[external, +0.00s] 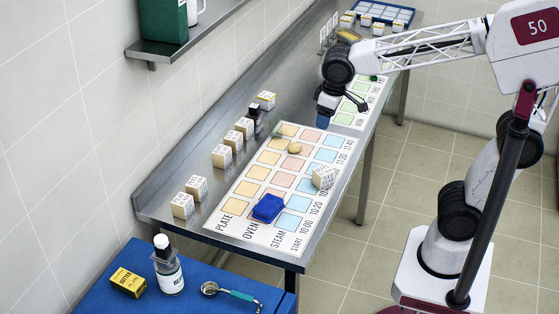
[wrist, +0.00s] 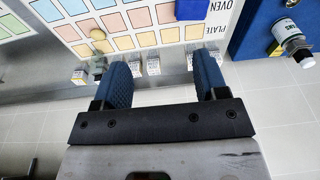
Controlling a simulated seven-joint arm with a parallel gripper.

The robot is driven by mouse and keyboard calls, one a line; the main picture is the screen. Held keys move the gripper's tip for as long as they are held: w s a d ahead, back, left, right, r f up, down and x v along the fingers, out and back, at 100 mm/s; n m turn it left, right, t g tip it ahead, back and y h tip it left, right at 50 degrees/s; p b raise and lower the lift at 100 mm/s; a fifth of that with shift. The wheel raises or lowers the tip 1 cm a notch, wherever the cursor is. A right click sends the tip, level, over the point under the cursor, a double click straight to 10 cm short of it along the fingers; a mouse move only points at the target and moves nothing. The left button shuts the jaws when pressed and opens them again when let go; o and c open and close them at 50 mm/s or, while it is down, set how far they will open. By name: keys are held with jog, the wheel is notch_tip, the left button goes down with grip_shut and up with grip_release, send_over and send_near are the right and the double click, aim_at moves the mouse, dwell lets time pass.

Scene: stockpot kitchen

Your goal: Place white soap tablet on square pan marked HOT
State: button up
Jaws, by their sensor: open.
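I cannot make out a white soap tablet or a square pan marked HOT in either view. My gripper (external: 323,115) is above the steel counter near the far end of the printed chart, pointing down. In the wrist view its two blue fingers are spread apart (wrist: 163,78), with nothing held between them. Printed white blocks stand along the counter's left side, one of them a front block (external: 182,206). Another white block (external: 323,178) stands on the chart's right side. Their lettering is too small to read.
The chart (external: 240,232) carries a blue block (external: 267,208) and a small yellowish round thing (external: 294,149). A blue tray (external: 409,19) is at the far end.

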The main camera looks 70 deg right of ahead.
jog(key=s+d+f, duration=0.4)
jog(key=s, duration=0.4)
jog(key=s+d+f, duration=0.4)
jog(key=s, duration=0.4)
jog(key=shift+s+m+t, duration=0.25)
jog(key=shift+m+t, duration=0.05)
